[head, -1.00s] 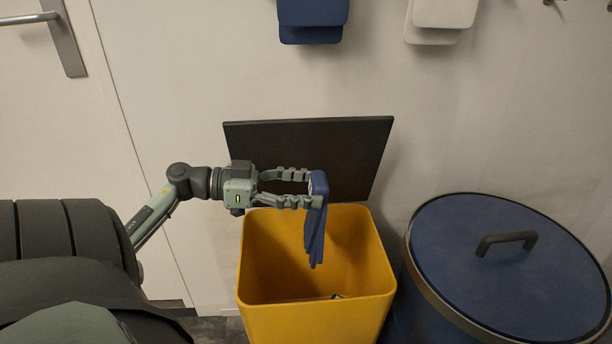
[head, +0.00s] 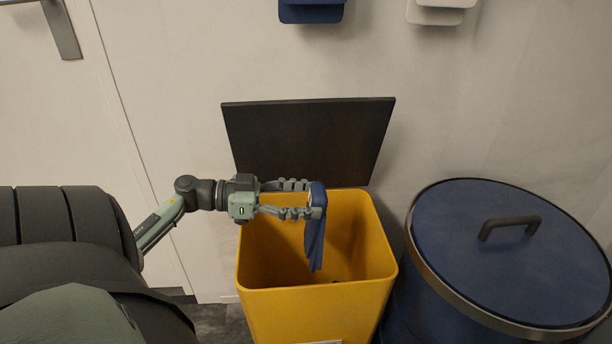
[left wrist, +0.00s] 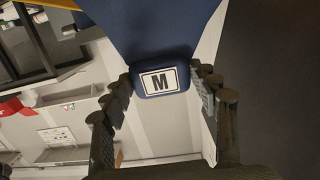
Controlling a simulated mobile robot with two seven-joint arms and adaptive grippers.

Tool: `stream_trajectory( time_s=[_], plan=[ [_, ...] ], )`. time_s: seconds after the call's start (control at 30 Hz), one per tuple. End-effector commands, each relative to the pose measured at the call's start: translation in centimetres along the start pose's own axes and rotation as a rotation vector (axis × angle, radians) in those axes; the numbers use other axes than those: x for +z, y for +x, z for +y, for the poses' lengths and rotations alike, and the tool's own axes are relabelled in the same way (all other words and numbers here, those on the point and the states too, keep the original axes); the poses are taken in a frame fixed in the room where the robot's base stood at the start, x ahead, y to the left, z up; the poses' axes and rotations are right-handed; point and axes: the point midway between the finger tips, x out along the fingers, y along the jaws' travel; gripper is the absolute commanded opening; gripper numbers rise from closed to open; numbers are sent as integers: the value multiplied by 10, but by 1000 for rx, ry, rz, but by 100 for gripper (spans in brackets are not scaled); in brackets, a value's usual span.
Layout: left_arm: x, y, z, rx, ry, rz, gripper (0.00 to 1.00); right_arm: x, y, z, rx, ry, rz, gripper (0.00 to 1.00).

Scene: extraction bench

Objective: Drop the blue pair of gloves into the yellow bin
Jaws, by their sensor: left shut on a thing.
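The blue pair of gloves (head: 315,240) hangs down from my left gripper (head: 312,199) in the head view. The gripper is shut on its upper end, and the gloves hang over the opening of the yellow bin (head: 265,311). In the left wrist view the gloves (left wrist: 150,30) show a white label with an M, held between the fingers (left wrist: 165,90). The bin's dark lid (head: 308,140) stands open at the back, against the wall. My right gripper is not in view.
A large blue drum (head: 515,260) with a handled lid stands to the right of the bin. Blue (head: 312,12) and white (head: 437,14) items hang on the wall above. A door (head: 50,120) is at the left.

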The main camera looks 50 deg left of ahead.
Motion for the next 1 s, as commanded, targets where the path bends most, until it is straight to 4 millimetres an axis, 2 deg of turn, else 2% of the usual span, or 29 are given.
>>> stream_trajectory(
  time_s=[0.03,0.07,0.2,0.27,0.53,0.67,0.77,1.0],
  plan=[
    [0,0,0,0,0,1,29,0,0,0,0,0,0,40],
    [0,0,0,0,0,1,61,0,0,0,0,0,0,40],
    [0,0,0,0,0,1,78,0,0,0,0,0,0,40],
    [0,0,0,0,0,0,84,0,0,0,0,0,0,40],
    [0,0,0,0,0,-1,84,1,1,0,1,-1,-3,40],
    [0,-7,0,-2,-1,-2,84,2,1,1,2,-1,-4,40],
    [1,-22,0,-2,-2,-4,84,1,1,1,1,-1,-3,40],
    [1,-74,0,-3,-3,-4,84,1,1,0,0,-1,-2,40]
  ],
)
